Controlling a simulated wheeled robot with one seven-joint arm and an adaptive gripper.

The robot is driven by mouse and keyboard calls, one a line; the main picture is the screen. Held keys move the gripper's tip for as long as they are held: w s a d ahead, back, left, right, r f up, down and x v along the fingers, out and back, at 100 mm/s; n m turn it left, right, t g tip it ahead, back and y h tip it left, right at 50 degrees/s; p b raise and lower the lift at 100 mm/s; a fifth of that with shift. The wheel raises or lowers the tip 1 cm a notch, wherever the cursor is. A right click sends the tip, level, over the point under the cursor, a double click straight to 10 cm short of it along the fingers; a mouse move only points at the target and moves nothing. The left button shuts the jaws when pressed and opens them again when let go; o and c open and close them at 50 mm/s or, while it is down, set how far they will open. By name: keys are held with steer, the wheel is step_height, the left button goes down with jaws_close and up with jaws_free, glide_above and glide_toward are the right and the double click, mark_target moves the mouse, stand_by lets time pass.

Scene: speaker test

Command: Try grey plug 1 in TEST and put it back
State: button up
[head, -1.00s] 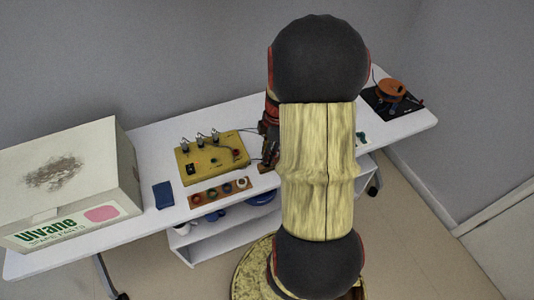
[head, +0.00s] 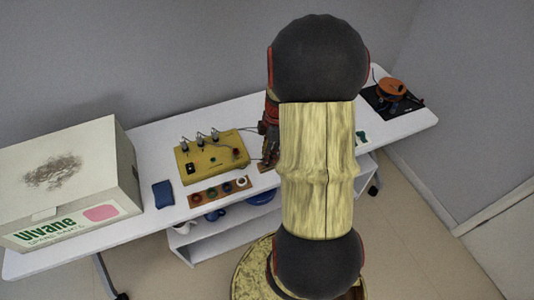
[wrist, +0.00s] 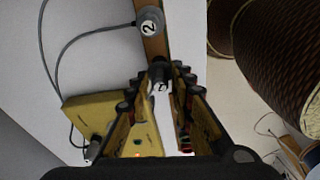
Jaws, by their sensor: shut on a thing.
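In the wrist view my gripper (wrist: 160,78) is shut on a dark grey plug (wrist: 159,73), whose white label is only partly readable. The plug is at the wooden rack (wrist: 155,46); I cannot tell whether it is seated or lifted. Grey plug 2 (wrist: 150,24) stands farther along this rack, with a cable. The yellow test box (wrist: 80,112) is at the lower left there. In the head view the yellow box (head: 222,160) stands left of my gripper (head: 268,152), with several cabled plugs along its back. My arm hides much of the rack.
A dark blue block (head: 163,194) and a large carton (head: 70,180) are to the left. An orange reel (head: 391,88) sits on a black mat at the table's right end. Loose cables hang near the plugs.

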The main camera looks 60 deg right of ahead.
steer(key=shift+f+b, duration=0.3)
steer(key=shift+f, duration=0.25)
steer(key=o, duration=1.1)
steer(key=shift+r, duration=0.1)
steer(key=shift+r+p, duration=2.55)
steer(key=shift+r, duration=1.15)
